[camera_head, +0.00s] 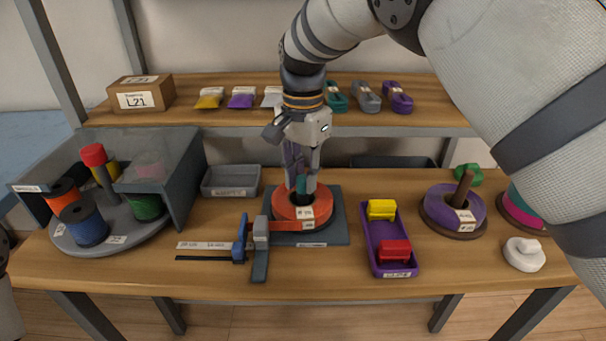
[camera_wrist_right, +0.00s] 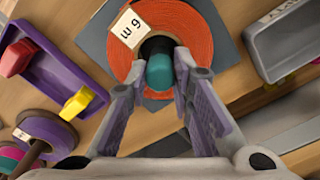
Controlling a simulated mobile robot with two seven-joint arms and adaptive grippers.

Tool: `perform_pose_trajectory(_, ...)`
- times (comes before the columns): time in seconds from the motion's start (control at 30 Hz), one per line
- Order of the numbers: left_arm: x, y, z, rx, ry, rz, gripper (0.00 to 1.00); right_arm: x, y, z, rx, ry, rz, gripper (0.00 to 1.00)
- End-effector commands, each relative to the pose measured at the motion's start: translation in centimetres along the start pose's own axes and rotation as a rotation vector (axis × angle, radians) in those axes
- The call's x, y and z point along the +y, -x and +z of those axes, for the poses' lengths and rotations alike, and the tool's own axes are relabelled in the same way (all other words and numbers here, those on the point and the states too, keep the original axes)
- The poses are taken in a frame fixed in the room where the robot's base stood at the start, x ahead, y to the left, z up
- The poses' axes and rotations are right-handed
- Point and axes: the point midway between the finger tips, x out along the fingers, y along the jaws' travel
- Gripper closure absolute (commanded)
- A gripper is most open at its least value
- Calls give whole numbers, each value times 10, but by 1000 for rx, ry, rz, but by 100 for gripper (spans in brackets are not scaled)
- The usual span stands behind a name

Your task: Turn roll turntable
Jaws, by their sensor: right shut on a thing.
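An orange cord roll (camera_head: 297,207) with a white label lies on a dark square base (camera_head: 335,228) at the middle of the table. A teal-topped spindle (camera_wrist_right: 160,70) stands up through the roll's centre. My right gripper (camera_head: 300,180) points down over the roll, its fingers shut on the spindle's teal top, one finger on each side. The roll and its label (camera_wrist_right: 128,28) also show in the right wrist view. An orange strand runs from the roll left to a grey and blue clamp (camera_head: 250,240).
A round grey turntable (camera_head: 115,235) with several spools stands at the left under a grey cover. A purple tray (camera_head: 390,232) with yellow and red pieces is close at the right. A purple roll (camera_head: 453,208) lies farther right. A grey bin (camera_head: 230,181) stands behind.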

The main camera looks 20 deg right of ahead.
Motion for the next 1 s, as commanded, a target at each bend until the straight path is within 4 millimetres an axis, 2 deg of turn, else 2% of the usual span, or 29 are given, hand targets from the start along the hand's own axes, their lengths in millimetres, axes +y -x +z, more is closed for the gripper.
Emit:
perform_pose_trajectory(0.83, 0, -1, 0, -2, 0, 0, 100, 0, -2, 1, -3, -66, 3, 100)
perform_pose_trajectory(0.87, 0, -1, 0, -2, 0, 0, 100, 0, -2, 1, -3, -66, 3, 76)
perform_pose_trajectory(0.9, 0, -1, 0, -2, 0, 0, 100, 0, -2, 1, -3, -66, 3, 67)
perform_pose_trajectory(0.93, 0, -1, 0, -2, 0, 0, 100, 0, -2, 1, -3, -66, 3, 61)
perform_pose_trajectory(1.0, 0, -1, 0, -2, 0, 0, 100, 0, -1, 1, -2, -66, 2, 58)
